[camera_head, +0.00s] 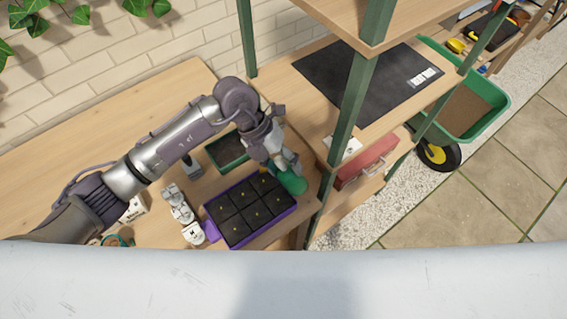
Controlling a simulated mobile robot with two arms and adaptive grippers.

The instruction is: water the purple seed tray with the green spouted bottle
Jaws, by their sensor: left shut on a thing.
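The purple seed tray (213,229) lies on the wooden bench, with several dark soil cells and small light spots in them. My left gripper (284,163) is shut on the green bottle (293,183) above the tray's far right corner. The bottle's rounded green part sticks out below the fingers; its spout cannot be made out, and I cannot tell its tilt. No water is visible. My right gripper is not in view.
A green soil-filled tray (211,151) stands behind the seed tray. Several white items (181,211) lie to its left. A green-post shelf (335,150) rises close on the right, with a black mat (345,85) and red box (370,160). A green wheelbarrow (496,104) stands farther right.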

